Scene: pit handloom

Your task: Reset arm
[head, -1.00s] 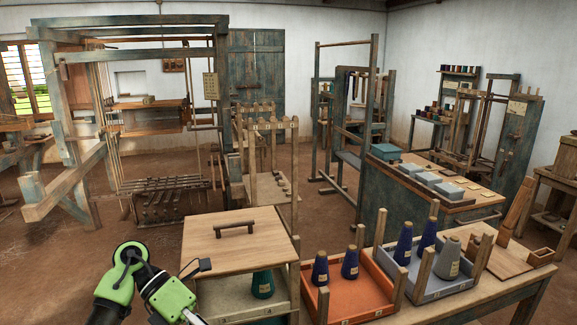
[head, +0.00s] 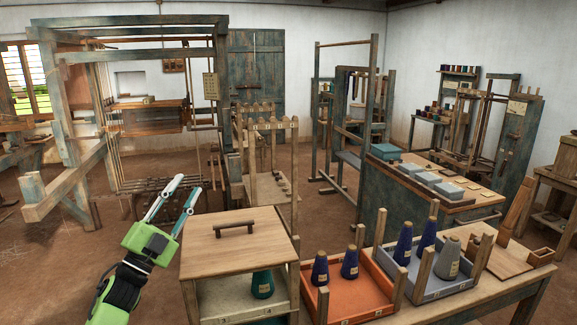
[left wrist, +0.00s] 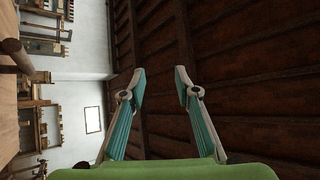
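My left gripper (head: 182,196) is raised at the lower left of the head view, its green body tilted and its two slim fingers pointing up and to the right. The fingers are apart with nothing between them. In the left wrist view the same gripper (left wrist: 160,88) shows open and empty, with the dark beamed ceiling behind it. It is beside and left of the lidded wooden box (head: 240,247), in front of the loom. My right gripper is in neither view.
A teal cone (head: 262,283) stands in the box's open front. An orange tray (head: 345,295) and a grey tray (head: 425,275) with dark cones stand to the right on the bench. The pit loom (head: 60,190) stands behind my left gripper. Floor at far left is clear.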

